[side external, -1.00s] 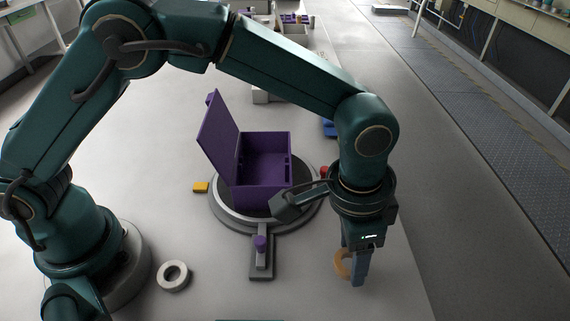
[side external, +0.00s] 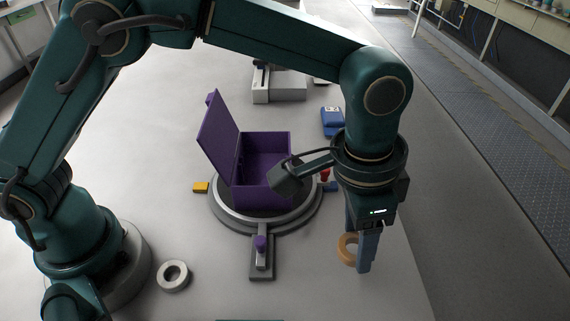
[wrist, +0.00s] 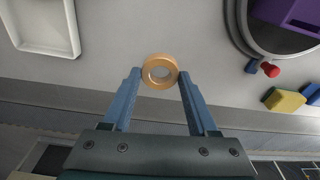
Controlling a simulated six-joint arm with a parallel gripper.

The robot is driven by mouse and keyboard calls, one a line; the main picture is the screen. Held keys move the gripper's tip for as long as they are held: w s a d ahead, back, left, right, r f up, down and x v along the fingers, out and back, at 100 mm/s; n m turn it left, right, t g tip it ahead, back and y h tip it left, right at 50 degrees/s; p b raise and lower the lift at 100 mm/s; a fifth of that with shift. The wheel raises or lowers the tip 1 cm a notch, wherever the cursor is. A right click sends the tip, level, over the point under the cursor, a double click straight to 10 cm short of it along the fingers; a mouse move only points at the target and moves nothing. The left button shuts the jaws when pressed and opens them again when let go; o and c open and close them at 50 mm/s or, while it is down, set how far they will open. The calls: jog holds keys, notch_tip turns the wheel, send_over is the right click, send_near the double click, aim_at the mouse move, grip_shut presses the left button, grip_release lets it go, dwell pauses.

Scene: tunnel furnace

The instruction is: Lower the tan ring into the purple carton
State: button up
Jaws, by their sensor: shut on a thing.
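The tan ring (side external: 346,247) is held between the fingertips of my gripper (side external: 360,264), to the right of and in front of the carton. In the wrist view the tan ring (wrist: 147,72) shows its hole to the camera, with a blue finger against each side. My gripper (wrist: 158,74) is shut on it. I cannot tell how high it is above the table. The purple carton (side external: 262,200) stands with its lid (side external: 216,140) swung up at the left and its top open. My arm hides part of its right side. Only a corner of the carton (wrist: 290,14) shows in the wrist view.
The carton stands on a round grey turntable (side external: 232,219) with a purple-knobbed lever (side external: 261,258) in front. A red button (side external: 325,174) is at its right, a yellow block (side external: 201,187) at its left. A white ring (side external: 173,263) lies front left. A white tray (wrist: 70,45) lies upper left in the wrist view.

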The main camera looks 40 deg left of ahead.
dwell(0.5)
notch_tip(320, 180, up, 9)
jog(key=n+y, duration=0.2)
jog(key=n, duration=1.5)
send_over(264, 172)
jog(key=s+d, duration=0.3)
jog(key=d, duration=0.1)
jog(key=shift+s+f, duration=0.1)
jog(key=shift+f, duration=5.65)
jog(key=shift+f, duration=0.45)
